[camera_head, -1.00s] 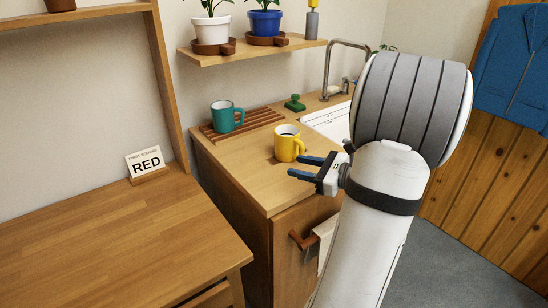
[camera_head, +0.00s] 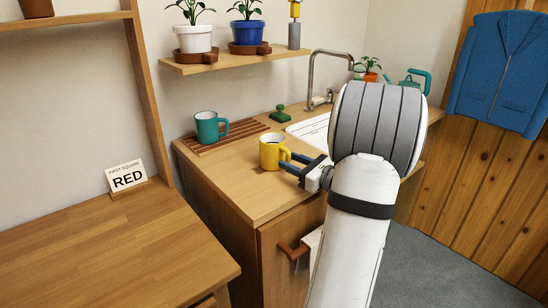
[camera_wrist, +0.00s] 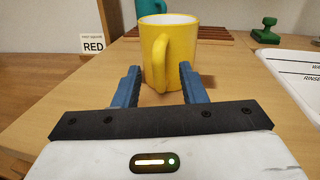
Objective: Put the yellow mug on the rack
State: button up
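The yellow mug (camera_head: 270,153) stands upright on the wooden counter, its handle turned toward my gripper. It also shows in the wrist view (camera_wrist: 183,48), where the handle sits between my fingers' line. My gripper (camera_head: 290,159) is open, its two blue fingers apart on either side of the handle; it also shows in the wrist view (camera_wrist: 158,88). I cannot tell whether the fingers touch the mug. The slatted wooden rack (camera_head: 243,132) lies on the counter behind the mug. A teal mug (camera_head: 208,127) stands on the rack's left end.
A green stamp-like object (camera_head: 280,115) stands behind the mug, and a white sink (camera_head: 312,130) is to the right. A shelf with potted plants (camera_head: 235,57) hangs above the rack. A RED sign (camera_head: 127,177) stands on the table at left. The rack's right part is free.

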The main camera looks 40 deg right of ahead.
jog(key=shift+c, duration=0.5)
grip_shut()
jog(key=shift+r, duration=0.1)
